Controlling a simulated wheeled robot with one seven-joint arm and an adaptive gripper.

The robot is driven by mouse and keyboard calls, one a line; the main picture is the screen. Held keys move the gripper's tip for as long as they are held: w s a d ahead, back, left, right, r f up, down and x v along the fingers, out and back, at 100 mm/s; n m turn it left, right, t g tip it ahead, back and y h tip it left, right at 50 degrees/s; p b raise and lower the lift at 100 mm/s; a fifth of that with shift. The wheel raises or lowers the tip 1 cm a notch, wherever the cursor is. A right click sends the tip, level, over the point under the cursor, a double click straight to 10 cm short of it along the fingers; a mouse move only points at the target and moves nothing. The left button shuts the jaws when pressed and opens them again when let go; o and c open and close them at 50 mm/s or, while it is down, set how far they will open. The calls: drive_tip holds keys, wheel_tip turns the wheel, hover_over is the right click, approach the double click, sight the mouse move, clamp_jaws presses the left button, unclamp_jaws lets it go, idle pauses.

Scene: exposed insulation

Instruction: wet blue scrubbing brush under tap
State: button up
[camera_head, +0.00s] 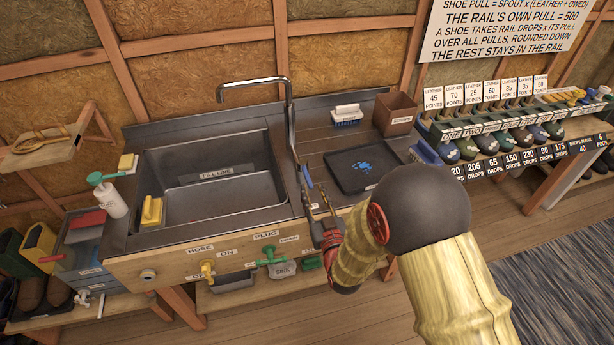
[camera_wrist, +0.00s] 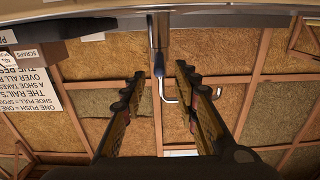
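A blue brush (camera_head: 425,152) lies at the right end of the counter, beside the black tray. My gripper (camera_head: 316,190) is over the counter just right of the sink. In the wrist view my gripper (camera_wrist: 160,85) has its fingers apart with nothing between them; the tap (camera_wrist: 160,32) shows beyond. Small blue parts near the fingers are unclear.
A black tray (camera_head: 350,182) with blue splashes lies right of the sink. A brown box (camera_head: 394,114) stands behind it. A yellow sponge-like block (camera_head: 152,211) and a white bottle (camera_head: 111,200) are left. Yellow and green valves (camera_head: 268,255) are on the front panel.

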sight(304, 167)
drive_tip(key=b+x, duration=0.1)
drive_tip(key=x, duration=0.5)
drive_tip(key=shift+w, duration=0.35)
drive_tip(key=shift+c, duration=0.7)
clamp_jaws()
